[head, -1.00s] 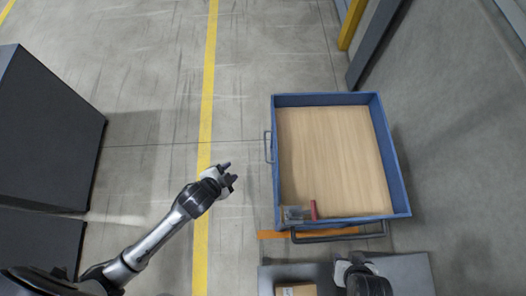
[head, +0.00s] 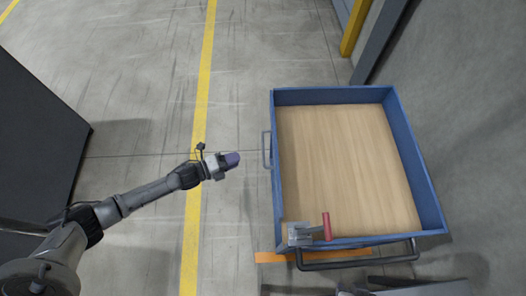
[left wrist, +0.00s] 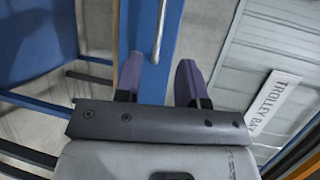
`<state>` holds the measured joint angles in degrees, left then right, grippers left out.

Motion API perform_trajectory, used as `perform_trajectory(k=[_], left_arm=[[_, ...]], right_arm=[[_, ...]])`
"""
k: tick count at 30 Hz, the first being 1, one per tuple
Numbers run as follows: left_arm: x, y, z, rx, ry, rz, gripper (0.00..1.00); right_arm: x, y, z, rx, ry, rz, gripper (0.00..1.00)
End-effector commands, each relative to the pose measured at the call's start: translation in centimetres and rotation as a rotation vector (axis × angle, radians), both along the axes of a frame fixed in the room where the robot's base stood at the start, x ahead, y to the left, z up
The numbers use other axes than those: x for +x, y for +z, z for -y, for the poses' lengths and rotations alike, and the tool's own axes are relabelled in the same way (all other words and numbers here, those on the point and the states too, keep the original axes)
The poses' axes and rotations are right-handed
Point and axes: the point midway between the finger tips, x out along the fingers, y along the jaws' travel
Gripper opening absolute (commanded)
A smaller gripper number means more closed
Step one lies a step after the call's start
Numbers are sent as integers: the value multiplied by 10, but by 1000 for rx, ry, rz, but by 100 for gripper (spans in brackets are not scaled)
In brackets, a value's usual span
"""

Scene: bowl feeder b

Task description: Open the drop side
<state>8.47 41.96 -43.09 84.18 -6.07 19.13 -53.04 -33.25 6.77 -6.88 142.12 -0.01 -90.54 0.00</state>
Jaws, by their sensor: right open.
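The trolley is a blue-rimmed tray (head: 424,178) with a bare wooden floor (head: 345,160). Its left side wall (head: 277,190) stands upright and carries a grey bar handle (head: 266,149). A grey latch (head: 298,233) with a red handle (head: 327,226) sits at the near left corner. My left gripper (head: 232,160) is left of the bar handle, apart from it. In the left wrist view its two purple fingers (left wrist: 158,82) are spread with nothing between them; a grey bar (left wrist: 160,30) and blue panel lie beyond. My right gripper (head: 350,291) barely shows at the bottom edge.
A grey push bar (head: 355,262) runs along the trolley's near end, beside an orange floor mark (head: 270,257). A dark cabinet (head: 35,140) stands at left. A yellow post (head: 353,28) stands behind.

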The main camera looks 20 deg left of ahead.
Motion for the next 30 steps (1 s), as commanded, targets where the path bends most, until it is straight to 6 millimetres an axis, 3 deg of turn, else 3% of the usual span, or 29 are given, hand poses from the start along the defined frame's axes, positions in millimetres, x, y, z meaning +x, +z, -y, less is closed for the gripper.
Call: perform_trajectory(k=[15, 30], left_arm=[[67, -17, 62, -2, 2, 0, 37], [86, -22, 80, -1, 1, -1, 37]], right_arm=[[0, -13, 1, -2, 0, 0, 43], [0, -17, 1, -3, 2, -1, 43]])
